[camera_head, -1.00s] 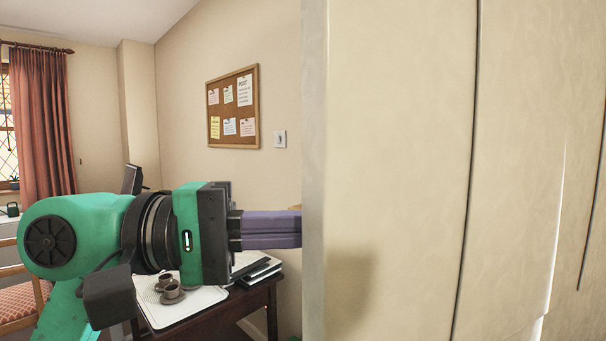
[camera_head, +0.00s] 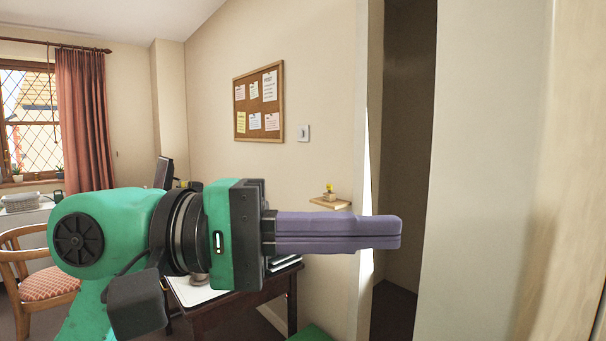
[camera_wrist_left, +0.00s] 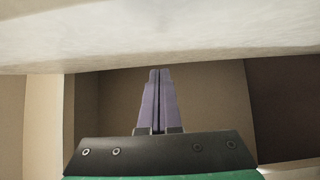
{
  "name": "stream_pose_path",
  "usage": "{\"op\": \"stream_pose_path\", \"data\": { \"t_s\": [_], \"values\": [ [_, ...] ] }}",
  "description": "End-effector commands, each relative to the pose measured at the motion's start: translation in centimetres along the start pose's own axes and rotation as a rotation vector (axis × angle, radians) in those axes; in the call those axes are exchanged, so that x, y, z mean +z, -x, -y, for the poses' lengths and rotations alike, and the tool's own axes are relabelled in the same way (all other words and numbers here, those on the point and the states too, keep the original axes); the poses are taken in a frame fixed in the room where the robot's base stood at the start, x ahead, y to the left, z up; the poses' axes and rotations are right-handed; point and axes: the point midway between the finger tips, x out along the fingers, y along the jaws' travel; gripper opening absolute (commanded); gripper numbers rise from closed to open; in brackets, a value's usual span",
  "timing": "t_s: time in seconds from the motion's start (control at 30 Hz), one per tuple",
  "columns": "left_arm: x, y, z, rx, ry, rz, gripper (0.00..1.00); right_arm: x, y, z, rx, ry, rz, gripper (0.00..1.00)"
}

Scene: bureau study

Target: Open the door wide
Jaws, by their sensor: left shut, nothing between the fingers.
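The door (camera_head: 485,170) is a large pale cream panel filling the right side of the head view, standing ajar. A dark gap of the doorway (camera_head: 408,140) shows to the left of its near edge. My left gripper (camera_head: 400,232) has its purple fingers pressed together and empty. They point right across the gap, with the tips close to the door's edge; whether they touch it I cannot tell. In the left wrist view the shut fingers (camera_wrist_left: 160,75) point at a pale surface, probably the door (camera_wrist_left: 170,35), just beyond their tips. My right gripper is not in view.
A dark wooden desk (camera_head: 270,306) stands behind my left arm, with a chair (camera_head: 38,275) at far left. A small shelf (camera_head: 330,203) and a cork board (camera_head: 258,103) are on the wall left of the doorway.

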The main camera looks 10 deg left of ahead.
Motion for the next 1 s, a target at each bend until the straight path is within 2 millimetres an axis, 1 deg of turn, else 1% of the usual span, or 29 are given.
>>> {"op": "stream_pose_path", "data": {
  "t_s": [0.17,0.27,0.37,0.5,0.6,0.7,0.8,1.0],
  "values": [
    [-0.1,0.5,0.2,-0.001,0.001,-0.002,0.00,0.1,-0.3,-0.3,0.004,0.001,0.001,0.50],
    [-0.2,2.1,0.4,0.000,0.001,-0.004,0.00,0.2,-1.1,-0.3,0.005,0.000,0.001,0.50],
    [-0.2,4.8,0.6,0.001,0.002,-0.007,0.00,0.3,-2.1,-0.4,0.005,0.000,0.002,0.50],
    [-0.2,9.2,0.6,0.002,0.002,-0.005,0.00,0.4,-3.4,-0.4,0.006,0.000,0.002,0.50],
    [-0.2,11.8,0.4,0.001,0.002,-0.004,0.00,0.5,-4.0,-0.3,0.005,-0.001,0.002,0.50],
    [-0.2,13.6,0.2,0.001,0.002,-0.002,0.00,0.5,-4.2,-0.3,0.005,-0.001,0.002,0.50],
    [-0.1,14.5,0.1,0.000,0.001,-0.001,0.00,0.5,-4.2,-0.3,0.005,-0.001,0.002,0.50],
    [-0.1,14.6,0.1,0.000,0.001,0.000,0.00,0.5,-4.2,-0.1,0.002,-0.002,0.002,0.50]
  ]
}}
